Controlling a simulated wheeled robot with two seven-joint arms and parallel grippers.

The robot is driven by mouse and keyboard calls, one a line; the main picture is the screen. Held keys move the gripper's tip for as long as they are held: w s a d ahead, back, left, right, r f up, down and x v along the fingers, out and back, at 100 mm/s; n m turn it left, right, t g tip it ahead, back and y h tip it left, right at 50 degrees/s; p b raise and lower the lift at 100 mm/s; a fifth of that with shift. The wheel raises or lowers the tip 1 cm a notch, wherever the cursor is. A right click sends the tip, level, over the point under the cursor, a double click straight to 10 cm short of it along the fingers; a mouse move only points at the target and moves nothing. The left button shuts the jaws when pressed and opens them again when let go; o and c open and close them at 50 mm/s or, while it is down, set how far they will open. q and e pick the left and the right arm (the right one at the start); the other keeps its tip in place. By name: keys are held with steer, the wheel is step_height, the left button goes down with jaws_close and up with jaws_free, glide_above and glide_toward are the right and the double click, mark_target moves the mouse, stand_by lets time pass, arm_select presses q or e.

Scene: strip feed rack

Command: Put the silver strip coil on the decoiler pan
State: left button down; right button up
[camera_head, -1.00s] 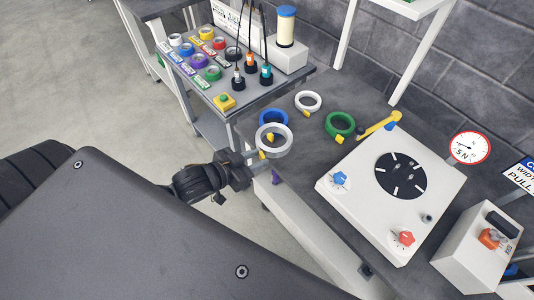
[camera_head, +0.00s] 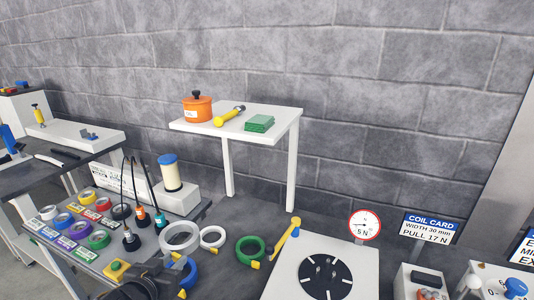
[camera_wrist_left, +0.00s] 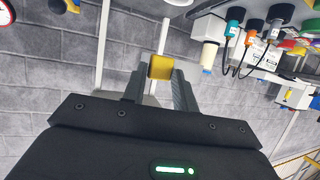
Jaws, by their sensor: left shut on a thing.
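The silver strip coil (camera_head: 180,237) is a pale grey ring with a yellow tab, at lower left centre in the head view. My left gripper (camera_head: 169,262) is shut on the yellow tab, which shows between its two fingers in the left wrist view (camera_wrist_left: 160,67). The coil seems held above the bench; its exact height is hard to tell. The decoiler pan (camera_head: 312,279) is a black disc with white slots on a white machine, right of the coil and apart from it. The bottom edge crops the machine. My right gripper is not in view.
A blue coil (camera_head: 191,272), a white coil (camera_head: 213,237) and a green coil (camera_head: 251,248) lie on the bench. A yellow arm (camera_head: 286,238) stands at the machine's back left corner. Left is a rack of small coils and cabled plugs (camera_head: 140,216). A white shelf (camera_head: 270,114) stands behind.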

mark_target(171, 251)
arm_select(q)
steer(key=r, duration=0.1)
steer(key=w+r, duration=0.1)
steer(key=shift+w+r, duration=0.2)
steer(key=shift+r, duration=0.2)
steer(key=shift+w+r+n+y, duration=0.3)
steer(key=shift+r, duration=0.1)
steer(key=shift+w+d+r+b, duration=0.1)
steer(key=shift+w+r+b, duration=0.2)
steer(key=shift+r, duration=0.3)
step_height(171, 251, up, 7)
steer(key=w+n+y+b, duration=0.1)
steer(key=shift+w+d, duration=0.3)
